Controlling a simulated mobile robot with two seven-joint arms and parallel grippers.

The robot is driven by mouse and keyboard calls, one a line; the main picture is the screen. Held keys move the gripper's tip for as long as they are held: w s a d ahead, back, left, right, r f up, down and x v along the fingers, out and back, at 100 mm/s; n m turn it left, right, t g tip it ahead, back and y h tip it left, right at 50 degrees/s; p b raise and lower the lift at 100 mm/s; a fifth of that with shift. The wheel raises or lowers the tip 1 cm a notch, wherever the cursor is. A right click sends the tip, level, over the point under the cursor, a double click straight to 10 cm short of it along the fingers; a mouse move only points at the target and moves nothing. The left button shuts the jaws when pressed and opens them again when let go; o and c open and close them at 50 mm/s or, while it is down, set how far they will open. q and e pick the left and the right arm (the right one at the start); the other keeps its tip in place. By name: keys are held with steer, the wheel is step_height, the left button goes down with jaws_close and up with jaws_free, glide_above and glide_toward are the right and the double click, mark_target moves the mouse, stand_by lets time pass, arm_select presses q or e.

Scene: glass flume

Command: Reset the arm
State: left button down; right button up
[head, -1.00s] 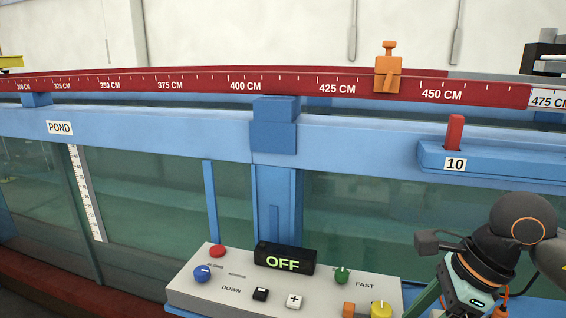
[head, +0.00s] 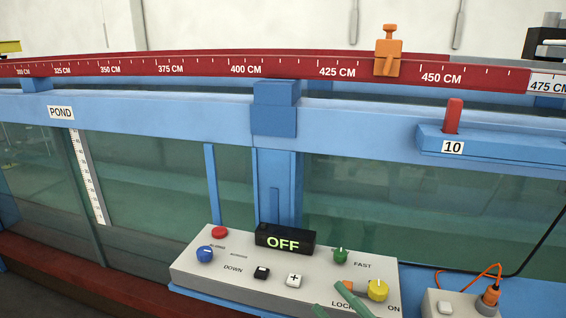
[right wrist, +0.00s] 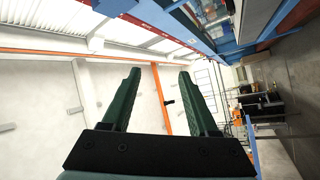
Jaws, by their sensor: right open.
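My right gripper (head: 325,294) shows at the bottom edge of the head view, only its green finger ends. They are in front of the lower right part of the control panel (head: 215,278); I cannot tell whether they touch it. In the right wrist view its two green fingers (right wrist: 160,72) stand apart with nothing between them, against a pale wall and an orange beam. The rest of my right arm is below the head view. My left gripper is not in view.
The panel carries a display (head: 285,238) reading OFF, a yellow knob (head: 378,290) and several buttons. A small grey box with an orange plug (head: 489,296) and cable stands to its right. The blue flume rail (head: 360,140) and red scale (head: 205,68) run behind.

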steer(key=s+d+f+m+g+h, duration=0.1)
steer(key=s+d+f+m+h, duration=0.15)
steer(key=f+m+h, duration=0.55)
steer(key=s+d+f+m+g+h, duration=0.15)
steer(key=d+f+m, duration=0.3)
steer(key=f, duration=0.65)
steer(key=s+f+m+g+h, duration=0.2)
steer(key=s+f+m+g, duration=0.3)
steer(key=s+f, duration=0.7)
steer(key=shift+s+d, duration=0.3)
steer(key=shift+d, duration=0.05)
steer(key=shift+h, duration=0.25)
